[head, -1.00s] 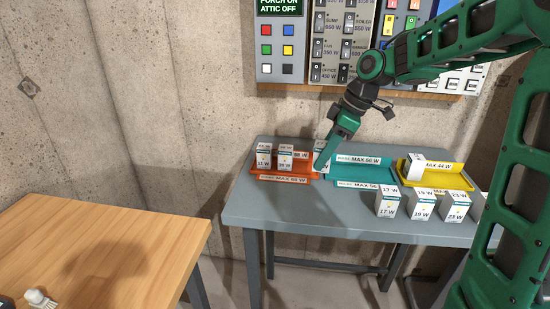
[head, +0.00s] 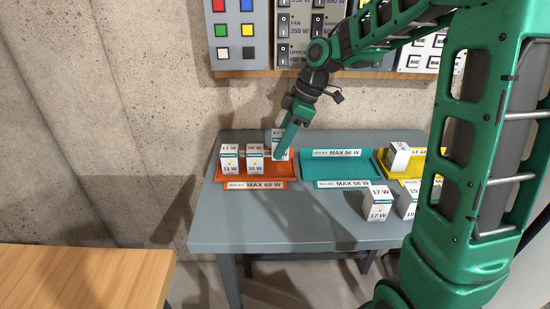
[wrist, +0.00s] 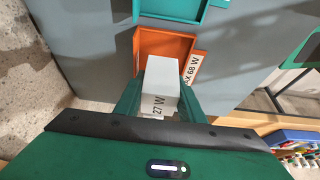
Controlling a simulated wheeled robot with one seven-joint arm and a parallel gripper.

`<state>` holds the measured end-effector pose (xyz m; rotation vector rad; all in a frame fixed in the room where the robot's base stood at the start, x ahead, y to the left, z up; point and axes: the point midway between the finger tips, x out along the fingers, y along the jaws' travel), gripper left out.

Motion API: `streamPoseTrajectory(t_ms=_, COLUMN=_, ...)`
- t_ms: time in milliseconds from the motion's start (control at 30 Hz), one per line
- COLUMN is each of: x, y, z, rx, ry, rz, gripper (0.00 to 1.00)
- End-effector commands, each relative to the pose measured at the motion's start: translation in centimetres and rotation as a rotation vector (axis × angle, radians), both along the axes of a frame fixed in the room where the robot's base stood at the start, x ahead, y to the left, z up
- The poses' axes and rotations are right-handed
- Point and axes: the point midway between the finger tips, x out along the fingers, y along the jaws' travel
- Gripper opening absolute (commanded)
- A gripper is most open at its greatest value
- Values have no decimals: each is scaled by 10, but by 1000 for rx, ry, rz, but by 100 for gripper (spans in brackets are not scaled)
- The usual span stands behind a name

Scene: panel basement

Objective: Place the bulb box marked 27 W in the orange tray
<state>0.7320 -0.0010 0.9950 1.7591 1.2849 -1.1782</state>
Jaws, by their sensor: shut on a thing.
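The bulb box marked 27 W (wrist: 162,75) is between the fingers of my gripper (wrist: 160,90) in the wrist view. In the head view my gripper (head: 282,150) is at the right end of the orange tray (head: 290,183), and the held box (head: 278,134) is partly hidden behind a finger. The orange tray, labelled MAX 68 W, also shows beneath the box in the wrist view (wrist: 165,42). I cannot tell whether the box touches the tray floor. Boxes marked 11 W (head: 229,160) and apparently 30 W (head: 255,160) stand in the tray's left and middle.
A teal tray (head: 335,168) marked MAX 56 W is empty to the right. A yellow tray (head: 411,173) holds a tipped white box (head: 398,156). A 17 W box (head: 377,204) and another (head: 407,205) stand on the grey table's (head: 260,220) front right. A switch panel (head: 297,30) hangs behind.

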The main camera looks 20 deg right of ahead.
Motion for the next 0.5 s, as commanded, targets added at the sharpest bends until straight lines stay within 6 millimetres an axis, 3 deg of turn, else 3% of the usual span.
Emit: streamPoseTrajectory(t_ms=500, x=0, y=0, z=-46, rx=1, ry=-1, rz=0, gripper=14)
